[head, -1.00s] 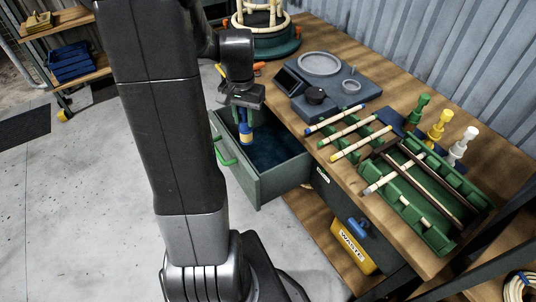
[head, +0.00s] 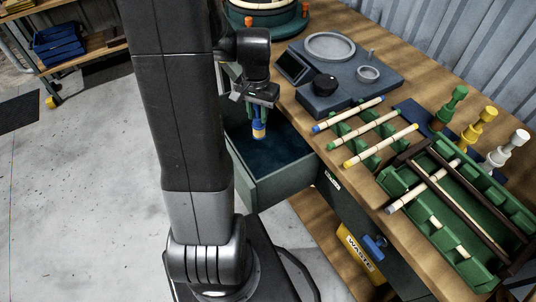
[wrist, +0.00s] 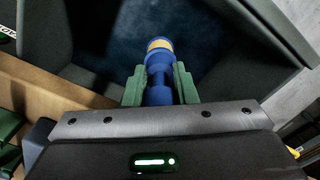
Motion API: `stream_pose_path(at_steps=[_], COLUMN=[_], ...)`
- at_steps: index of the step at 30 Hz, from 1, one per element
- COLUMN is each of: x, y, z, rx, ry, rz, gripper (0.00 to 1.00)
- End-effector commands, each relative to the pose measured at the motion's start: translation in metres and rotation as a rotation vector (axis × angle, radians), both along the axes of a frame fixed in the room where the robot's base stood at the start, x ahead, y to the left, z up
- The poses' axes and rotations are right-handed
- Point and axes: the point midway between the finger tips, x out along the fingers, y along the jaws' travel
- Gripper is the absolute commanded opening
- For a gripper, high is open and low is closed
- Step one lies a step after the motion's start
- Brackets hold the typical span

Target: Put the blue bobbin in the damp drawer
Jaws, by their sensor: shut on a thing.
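The blue bobbin (wrist: 160,62), with a tan band near its end, is held between the green fingers of my gripper (wrist: 160,84) in the wrist view. In the head view the bobbin (head: 258,130) hangs upright below my gripper (head: 257,112). The open drawer (head: 285,190) has grey-green walls and a dark blue floor. The bobbin is over the drawer's opening, towards its left side; I cannot tell whether it touches the floor.
The wooden bench carries a grey device with a dial (head: 325,84), rattan sticks with coloured ends (head: 380,145), a green tray (head: 465,265) and green, yellow and white bobbins (head: 477,128).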

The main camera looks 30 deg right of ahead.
Motion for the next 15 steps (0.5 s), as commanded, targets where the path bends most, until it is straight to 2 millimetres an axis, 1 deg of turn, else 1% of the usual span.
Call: stream_pose_path(at_steps=[1, 5, 9, 12, 15], x=[0.000, -0.001, -0.001, -0.001, 0.000], y=[0.000, 0.000, 0.001, 0.001, 0.000], z=[-0.011, -0.025, -0.052, -0.068, -0.076], rx=[0.000, 0.001, 0.002, 0.002, 0.000], ry=[0.001, 0.002, 0.004, 0.003, 0.001], rz=[0.000, 0.000, 0.000, 0.000, 0.000], gripper=[0.00, 0.00, 0.00, 0.00, 0.00])
